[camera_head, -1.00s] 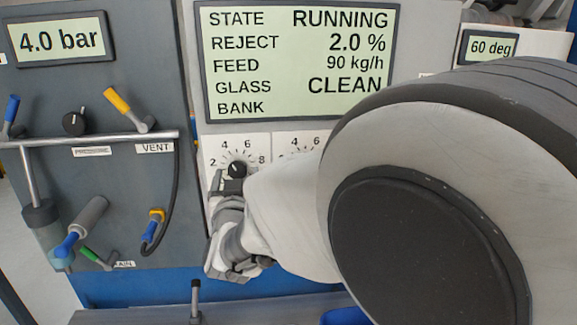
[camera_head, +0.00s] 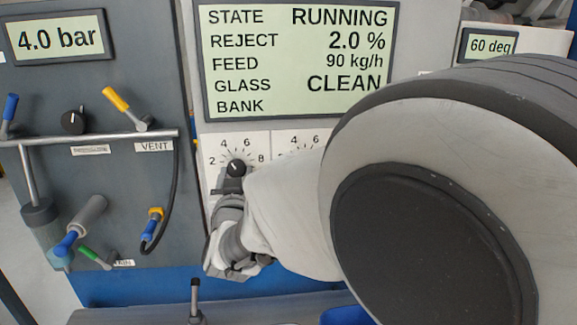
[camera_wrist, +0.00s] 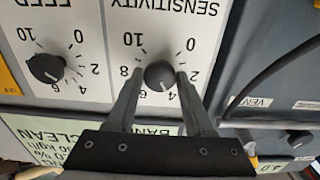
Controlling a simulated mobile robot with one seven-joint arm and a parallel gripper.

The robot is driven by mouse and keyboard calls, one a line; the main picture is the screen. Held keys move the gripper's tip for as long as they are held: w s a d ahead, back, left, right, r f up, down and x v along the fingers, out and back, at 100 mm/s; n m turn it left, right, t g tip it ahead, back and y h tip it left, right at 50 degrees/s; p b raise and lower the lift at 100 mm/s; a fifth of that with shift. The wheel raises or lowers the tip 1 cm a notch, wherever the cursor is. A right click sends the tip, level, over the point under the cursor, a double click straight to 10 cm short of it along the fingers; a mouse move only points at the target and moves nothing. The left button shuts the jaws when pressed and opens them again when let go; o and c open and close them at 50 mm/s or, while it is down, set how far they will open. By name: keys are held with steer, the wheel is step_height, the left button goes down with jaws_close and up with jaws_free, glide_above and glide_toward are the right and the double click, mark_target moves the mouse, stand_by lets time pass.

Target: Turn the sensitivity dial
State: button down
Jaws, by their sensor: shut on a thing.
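The sensitivity dial (camera_head: 236,168) is a small black knob with a white mark on a white numbered plate below the big display. In the wrist view, upside down, the dial (camera_wrist: 160,76) sits under the SENSITIVITY label, its mark pointing between 4 and 6. My gripper (camera_wrist: 160,78) is shut on it, one grey finger on each side. In the head view my gripper (camera_head: 231,184) reaches up to the dial from below. My arm hides the area to the right of it.
The feed dial (camera_wrist: 46,69) is close beside it on the neighbouring plate. The display (camera_head: 298,60) reads RUNNING, REJECT 2.0 %, CLEAN. To the left are a pressure knob (camera_head: 74,122), a yellow lever (camera_head: 118,101) and a black hose (camera_head: 178,205). A small upright lever (camera_head: 195,298) stands below.

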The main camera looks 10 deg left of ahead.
steer(key=shift+f+m+b, duration=0.15)
steer(key=shift+m+b, duration=0.15)
steer(key=shift+b, duration=0.25)
steer(key=m+b, duration=0.2)
steer(key=b, duration=0.2)
steer(key=shift+m, duration=0.4)
steer(key=m+b, duration=0.4)
steer(key=shift+r+m, duration=0.25)
steer(key=shift+m, duration=0.05)
steer(key=shift+c, duration=1.5)
jaws_free()
